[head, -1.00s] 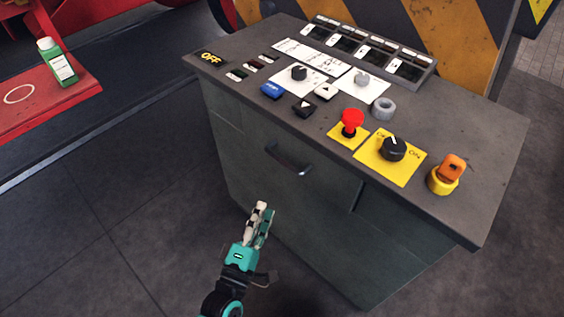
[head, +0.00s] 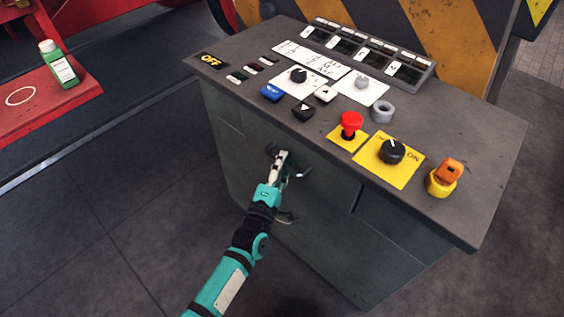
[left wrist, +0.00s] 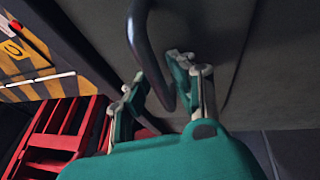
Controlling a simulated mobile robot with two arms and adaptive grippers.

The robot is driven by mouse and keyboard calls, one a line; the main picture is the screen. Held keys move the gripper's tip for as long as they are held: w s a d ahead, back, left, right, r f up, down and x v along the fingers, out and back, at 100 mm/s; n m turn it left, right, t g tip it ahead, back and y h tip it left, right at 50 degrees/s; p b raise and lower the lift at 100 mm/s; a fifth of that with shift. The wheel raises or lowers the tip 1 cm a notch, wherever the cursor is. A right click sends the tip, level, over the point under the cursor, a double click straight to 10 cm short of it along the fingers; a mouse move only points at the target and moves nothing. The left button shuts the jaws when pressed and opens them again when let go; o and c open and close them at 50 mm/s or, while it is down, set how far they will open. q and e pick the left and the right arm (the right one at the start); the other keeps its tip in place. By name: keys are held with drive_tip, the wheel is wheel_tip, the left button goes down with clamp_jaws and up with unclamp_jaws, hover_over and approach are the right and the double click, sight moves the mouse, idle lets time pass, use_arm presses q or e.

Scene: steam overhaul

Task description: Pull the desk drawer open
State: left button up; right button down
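The grey-green desk (head: 500,210) stands in the middle of the head view. Its drawer front (head: 328,183) sits flush with the desk, so the drawer looks closed. A dark bar handle (head: 304,173) is on the drawer, partly hidden by my gripper. My left gripper (head: 280,158) is at the handle's left part. In the left wrist view the gripper (left wrist: 158,85) has its fingers apart, and the dark handle (left wrist: 142,45) passes between them. I cannot tell whether a finger touches it. My right gripper is in neither view.
The desk top carries a red button (head: 350,123), a black knob (head: 392,151), an orange and yellow switch (head: 445,177) and a grey ring (head: 382,110). A green bottle (head: 59,64) stands on a red platform at left. The floor before the desk is clear.

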use_arm(q)
drive_tip(key=shift+c, duration=0.4)
clamp_jaws()
drive_tip(key=shift+a, duration=0.1)
drive_tip(key=s+a+p, duration=0.4)
drive_tip(key=s+a, duration=1.1)
drive_tip(key=s, duration=0.3)
drive_tip(key=shift+s+a+p, duration=0.15)
drive_tip(key=shift+a+p, duration=0.15)
drive_tip(key=shift+o, duration=0.4)
unclamp_jaws()
